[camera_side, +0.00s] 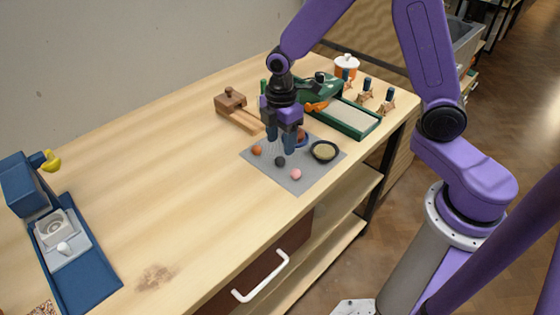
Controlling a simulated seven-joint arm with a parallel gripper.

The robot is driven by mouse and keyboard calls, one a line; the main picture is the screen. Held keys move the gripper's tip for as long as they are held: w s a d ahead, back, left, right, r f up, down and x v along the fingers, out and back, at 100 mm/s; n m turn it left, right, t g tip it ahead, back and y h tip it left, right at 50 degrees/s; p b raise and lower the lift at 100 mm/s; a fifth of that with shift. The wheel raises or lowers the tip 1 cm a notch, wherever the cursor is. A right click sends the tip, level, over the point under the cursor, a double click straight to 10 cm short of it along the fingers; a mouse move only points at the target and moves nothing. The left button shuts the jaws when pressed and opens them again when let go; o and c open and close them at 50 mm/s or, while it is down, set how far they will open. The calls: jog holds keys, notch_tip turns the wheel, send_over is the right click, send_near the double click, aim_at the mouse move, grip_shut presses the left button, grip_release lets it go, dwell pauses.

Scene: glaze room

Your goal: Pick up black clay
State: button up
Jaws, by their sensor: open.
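The black clay (280,161) is a small dark ball lying on a grey mat (303,184) on the wooden table. My gripper (281,143) hangs fingers-down over the mat, just above and behind the black clay in the picture. Its dark blue fingers are open, and I see nothing held between them. I cannot tell the exact height of the fingertips above the mat. The ball is fully visible and looks apart from the fingers.
On the mat are an orange ball (257,150), a pink ball (296,174) and a dark bowl (323,151). A wooden tool (236,110) and a green tray (352,117) stand behind.

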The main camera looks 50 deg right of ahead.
aim_at(280, 158)
jog(key=shift+w+f, duration=0.1)
jog(key=shift+f, duration=2.65)
grip_shut()
